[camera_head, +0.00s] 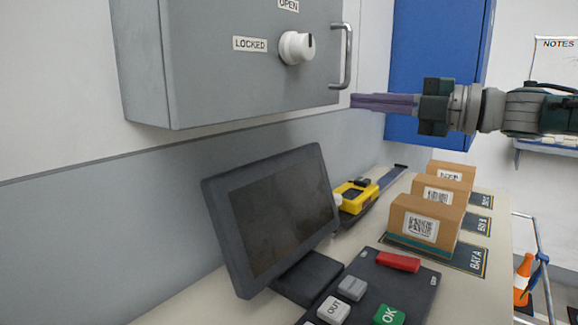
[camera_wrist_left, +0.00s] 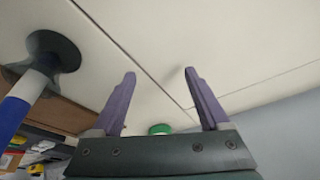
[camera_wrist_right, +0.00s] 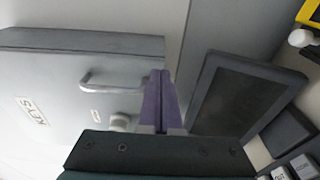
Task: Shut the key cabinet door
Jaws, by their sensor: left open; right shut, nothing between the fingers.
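The grey key cabinet (camera_head: 235,85) hangs on the wall at the top left of the head view. Its front has a white knob (camera_head: 297,48) between LOCKED and OPEN labels, and a metal bar handle (camera_head: 348,60) at the right edge. I see no clear gap around the door. The KEYS label (camera_wrist_right: 33,111) shows in the right wrist view. My right gripper (camera_head: 353,101) is shut and empty, its tips just right of the handle's lower end; whether they touch is unclear. My left gripper (camera_wrist_left: 158,72) is open and empty, outside the head view.
Below the cabinet stand a dark monitor (camera_head: 275,210), a yellow device (camera_head: 357,195) and a button panel (camera_head: 370,290) on the counter. Several cardboard boxes (camera_head: 425,220) stand to the right. A blue cabinet (camera_head: 425,45) is on the wall behind my right gripper.

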